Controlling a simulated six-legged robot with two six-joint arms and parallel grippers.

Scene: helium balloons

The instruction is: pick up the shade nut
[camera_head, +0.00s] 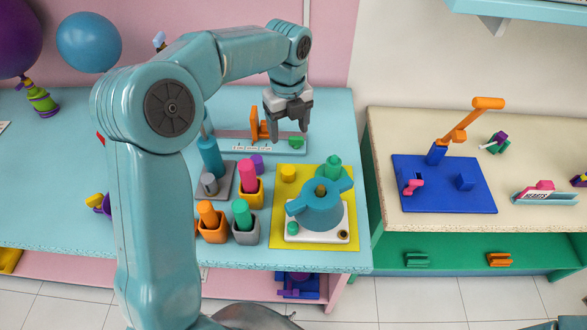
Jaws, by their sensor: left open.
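My left gripper (290,132) is open and points down, its fingers apart and empty, over the far part of the blue table (230,103). A yellow mat (263,236) lies nearer, below the gripper in the picture. On it a teal round body with a side spout (322,208) sits on a white base (318,234). A small yellow round piece (288,173) and a green knob (333,163) on a teal disc are behind it. I cannot tell for sure which small piece is the shade nut. My right gripper is not in view.
Left of the mat are orange and grey cups (246,235) with coloured handles. Balloons (88,42) float at upper left.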

